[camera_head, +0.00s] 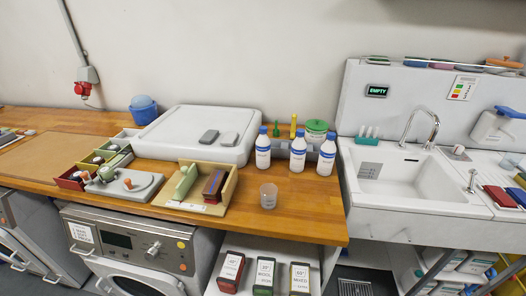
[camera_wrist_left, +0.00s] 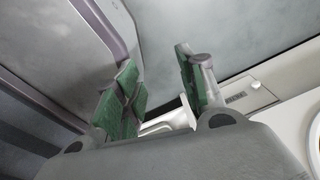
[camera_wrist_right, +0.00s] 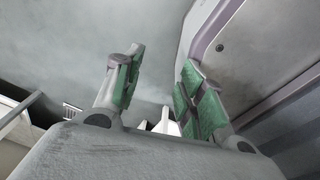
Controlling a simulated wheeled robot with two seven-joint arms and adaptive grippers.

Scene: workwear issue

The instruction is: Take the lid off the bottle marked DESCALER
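Three white bottles with blue lids stand upright on the wooden counter in the head view: a left one (camera_head: 263,150), a middle one (camera_head: 298,154) and a right one (camera_head: 327,157). All three lids are on. Their label text is too small to read, so I cannot tell which is marked DESCALER. My left gripper (camera_wrist_left: 158,82) shows only in its wrist view, with its green-padded fingers apart and nothing between them. My right gripper (camera_wrist_right: 160,85) shows only in its wrist view, also open and empty. Neither gripper is near the bottles in the head view.
A clear cup (camera_head: 268,196) stands in front of the bottles. The sink (camera_head: 415,180) is at right. Counter around the cup is bare.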

